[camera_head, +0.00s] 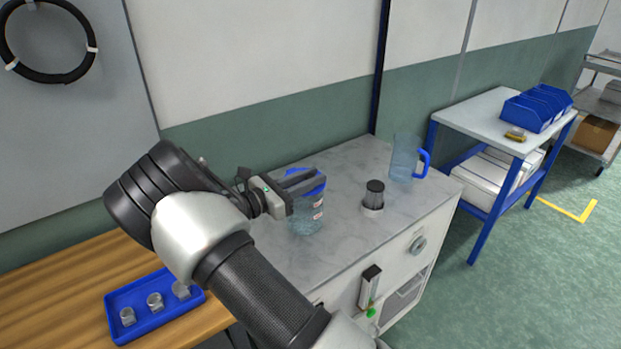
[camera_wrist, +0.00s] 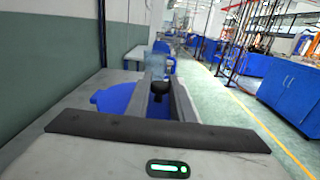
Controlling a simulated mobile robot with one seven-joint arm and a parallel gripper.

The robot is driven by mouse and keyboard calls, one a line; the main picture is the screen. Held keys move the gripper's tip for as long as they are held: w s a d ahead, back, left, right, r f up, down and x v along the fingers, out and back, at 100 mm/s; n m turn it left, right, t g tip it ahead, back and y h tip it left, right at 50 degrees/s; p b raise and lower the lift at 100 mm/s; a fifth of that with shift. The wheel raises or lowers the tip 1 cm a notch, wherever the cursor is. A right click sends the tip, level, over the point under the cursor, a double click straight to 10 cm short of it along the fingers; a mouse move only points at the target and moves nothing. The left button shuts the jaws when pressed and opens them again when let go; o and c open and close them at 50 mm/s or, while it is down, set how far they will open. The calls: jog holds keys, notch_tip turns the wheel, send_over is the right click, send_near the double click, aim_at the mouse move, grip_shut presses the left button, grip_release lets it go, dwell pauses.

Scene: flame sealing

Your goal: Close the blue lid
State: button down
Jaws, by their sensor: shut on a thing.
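The blue lid (camera_head: 318,187) is at the top of a clear jar (camera_head: 306,221) on the grey marbled top of a white cabinet. My gripper (camera_head: 308,181) comes in from the left, just above the jar, with its two dark fingers across the lid. In the wrist view the lid (camera_wrist: 113,98) shows to the left of the fingers and between them, and my gripper (camera_wrist: 161,92) is shut on it. The fingers hide part of the lid, so I cannot tell whether it sits fully on the rim.
A dark-topped burner (camera_head: 374,193) and a clear jug with a blue handle (camera_head: 405,160) stand right of the jar. A blue tray (camera_head: 142,329) with three small metal pieces lies on the wooden table at lower left. The cabinet top between jar and burner is clear.

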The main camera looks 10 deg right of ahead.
jog(key=shift+f, duration=0.1)
jog(key=c, duration=1.6)
grip_release()
jog(key=shift+o, duration=0.2)
jog(key=v, duration=1.7)
jog(key=shift+a, duration=0.25)
jog(key=shift+s+d, duration=0.1)
